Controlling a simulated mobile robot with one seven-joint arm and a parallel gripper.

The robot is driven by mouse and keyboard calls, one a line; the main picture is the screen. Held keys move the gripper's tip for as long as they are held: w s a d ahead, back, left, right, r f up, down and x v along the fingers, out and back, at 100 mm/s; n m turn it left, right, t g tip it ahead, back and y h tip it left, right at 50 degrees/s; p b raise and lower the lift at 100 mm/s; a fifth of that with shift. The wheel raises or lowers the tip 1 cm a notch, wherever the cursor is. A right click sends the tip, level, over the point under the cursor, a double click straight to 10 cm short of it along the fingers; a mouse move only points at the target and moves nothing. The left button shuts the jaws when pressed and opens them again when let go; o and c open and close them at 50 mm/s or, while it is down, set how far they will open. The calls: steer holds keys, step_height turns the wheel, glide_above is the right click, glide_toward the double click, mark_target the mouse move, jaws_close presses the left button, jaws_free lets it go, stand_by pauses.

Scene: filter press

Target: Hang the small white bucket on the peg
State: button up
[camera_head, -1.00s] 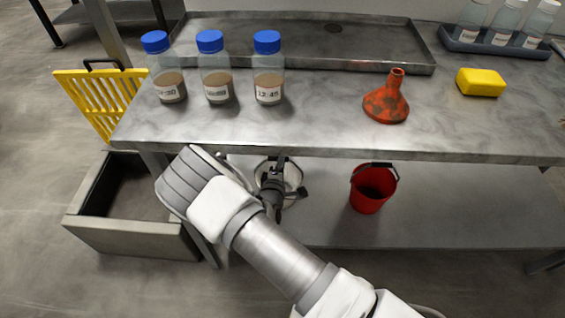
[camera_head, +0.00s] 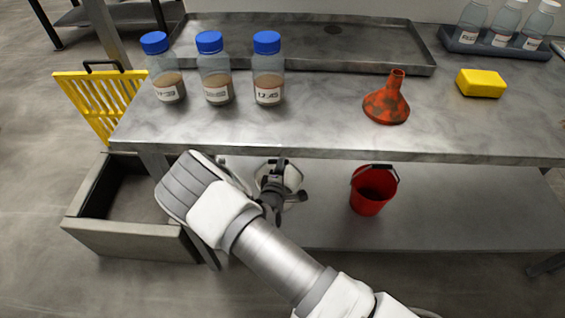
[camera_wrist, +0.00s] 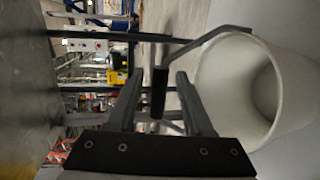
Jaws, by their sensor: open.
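The small white bucket (camera_head: 293,176) stands on the lower shelf under the bench, partly hidden by my gripper (camera_head: 276,190). In the wrist view the white bucket (camera_wrist: 287,65) fills the right side, its mouth seen from the side. Its handle reaches left on a grey bail to a dark grip. My gripper (camera_wrist: 159,98) is open, and the dark grip shows between its two fingers, with a gap on each side. I cannot tell how deep the grip sits between the fingers. I cannot make out the peg in either view.
A red bucket (camera_head: 371,190) stands to the right on the lower shelf (camera_head: 440,205). The steel bench top (camera_head: 320,125) overhangs the shelf and holds three blue-capped bottles, an orange funnel (camera_head: 387,100) and a yellow sponge (camera_head: 481,83). A grey open bin (camera_head: 130,238) is at the left.

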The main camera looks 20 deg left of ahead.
steer(key=p+v, duration=0.6)
steer(key=v, duration=1.1)
steer(key=shift+s+d, duration=0.2)
steer(key=shift+d, duration=0.15)
steer(key=shift+s, duration=0.1)
